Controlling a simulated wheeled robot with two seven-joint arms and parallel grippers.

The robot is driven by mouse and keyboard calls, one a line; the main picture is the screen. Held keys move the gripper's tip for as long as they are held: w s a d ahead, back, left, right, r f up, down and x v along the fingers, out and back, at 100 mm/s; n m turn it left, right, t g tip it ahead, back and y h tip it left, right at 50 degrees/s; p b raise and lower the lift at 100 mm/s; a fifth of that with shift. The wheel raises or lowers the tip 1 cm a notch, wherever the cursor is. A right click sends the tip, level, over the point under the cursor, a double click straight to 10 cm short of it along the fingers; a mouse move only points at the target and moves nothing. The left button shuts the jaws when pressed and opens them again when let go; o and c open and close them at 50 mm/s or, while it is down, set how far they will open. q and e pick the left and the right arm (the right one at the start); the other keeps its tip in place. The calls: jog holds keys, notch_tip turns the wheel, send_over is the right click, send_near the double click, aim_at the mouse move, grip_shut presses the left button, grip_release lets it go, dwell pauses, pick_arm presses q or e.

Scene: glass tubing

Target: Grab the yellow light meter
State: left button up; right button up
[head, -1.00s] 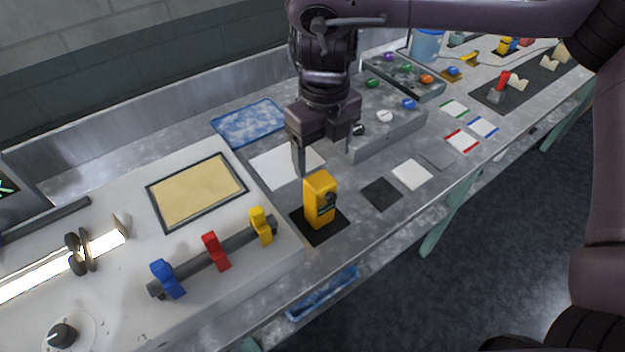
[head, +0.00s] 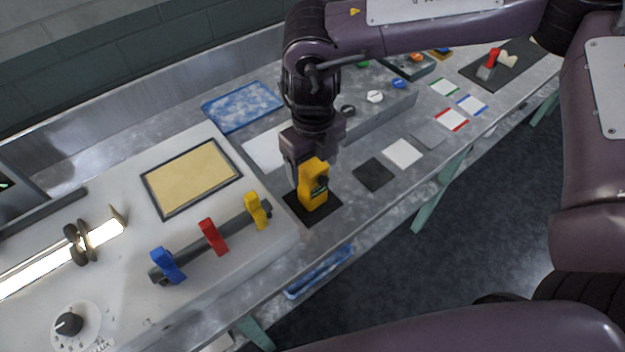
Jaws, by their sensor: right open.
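The yellow light meter (head: 311,190) stands upright on a black square mat (head: 331,209) near the front edge of the bench, just right of the white console. It has a dark dial and display on its right face. My right gripper (head: 305,168) is open and points down at the top of the meter. One finger shows at the meter's upper left; the other is hard to make out. I cannot tell whether the fingers touch it. My left gripper is not in view.
The white console (head: 212,279) holds a bar with blue, red and yellow clips (head: 210,238) close to the left. Flat black (head: 373,175) and white (head: 403,153) squares lie to the right. A grey block with knobs (head: 385,112) stands behind. The bench's front edge is near.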

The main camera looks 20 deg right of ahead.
jog(key=c, duration=1.4)
jog(key=shift+r, duration=0.1)
jog(key=shift+c, duration=0.2)
